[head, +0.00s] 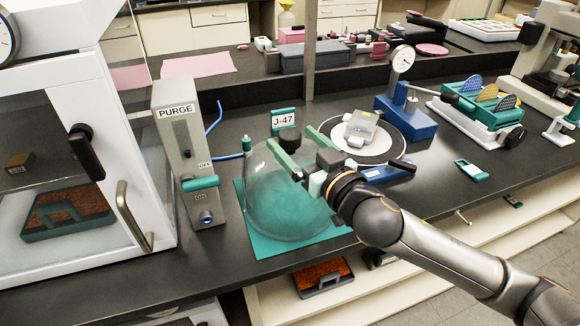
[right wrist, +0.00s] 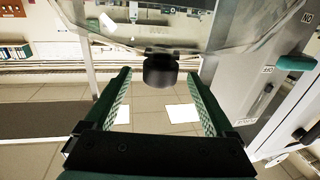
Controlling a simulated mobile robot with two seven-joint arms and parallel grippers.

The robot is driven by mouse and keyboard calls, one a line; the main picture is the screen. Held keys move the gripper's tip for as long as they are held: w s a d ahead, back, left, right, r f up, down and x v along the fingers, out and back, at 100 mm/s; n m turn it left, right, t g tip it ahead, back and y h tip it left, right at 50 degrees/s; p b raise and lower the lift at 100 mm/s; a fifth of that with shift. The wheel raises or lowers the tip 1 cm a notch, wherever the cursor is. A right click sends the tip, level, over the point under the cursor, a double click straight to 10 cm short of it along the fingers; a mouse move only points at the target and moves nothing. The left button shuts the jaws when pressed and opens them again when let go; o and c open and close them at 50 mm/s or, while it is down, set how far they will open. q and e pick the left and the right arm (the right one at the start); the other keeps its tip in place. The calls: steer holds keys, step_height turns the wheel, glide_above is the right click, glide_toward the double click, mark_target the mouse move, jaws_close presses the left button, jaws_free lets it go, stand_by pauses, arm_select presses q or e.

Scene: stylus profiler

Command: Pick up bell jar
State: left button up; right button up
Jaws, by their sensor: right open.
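The bell jar (head: 283,205) is a clear glass dome standing upright on a teal mat (head: 265,246), with a black knob on top. It also shows in the right wrist view (right wrist: 225,35), where the knob appears level with the fingertips, in the gap between them. My right gripper (head: 289,138) is open, its two green fingers spread on either side of the knob at the jar's top. I see no finger contact with the knob. My arm and gripper hide part of the jar's right side. My left gripper is not in view.
A grey purge panel (head: 188,150) with a teal lever stands close left of the jar, beside a white cabinet (head: 150,190). A J-47 sign (head: 284,120) stands behind the jar. A round stage (head: 380,150) and blue dial gauge stand (head: 405,118) are to the right.

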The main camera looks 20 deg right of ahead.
jaws_close()
stand_by(0.7)
